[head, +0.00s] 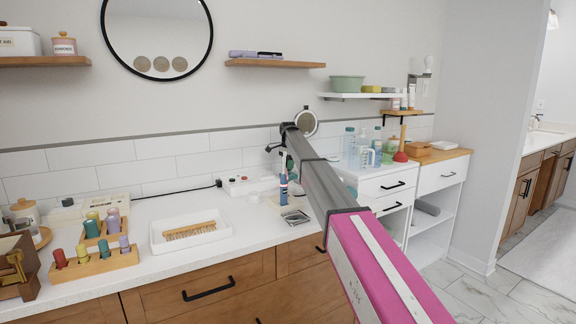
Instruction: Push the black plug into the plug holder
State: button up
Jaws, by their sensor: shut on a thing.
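My arm reaches from the lower right toward the back of the counter. My gripper (281,160) is at its far end, above the counter near the tiled wall, and looks small and partly hidden by the arm. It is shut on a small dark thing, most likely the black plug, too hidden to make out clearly. A white strip (237,187) with small red and dark spots, which looks like the plug holder, lies against the wall to the left below my gripper. A black cord end (218,184) meets its left end. Contact between plug and holder cannot be seen.
A dark blue bottle-like item (283,188) stands just below my gripper. A white tray (158,237) with a wooden brush (190,231) and wooden racks of coloured pegs (95,263) are on the left.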

jog(key=shift+f, duration=0.8)
jog(key=o, duration=1.1)
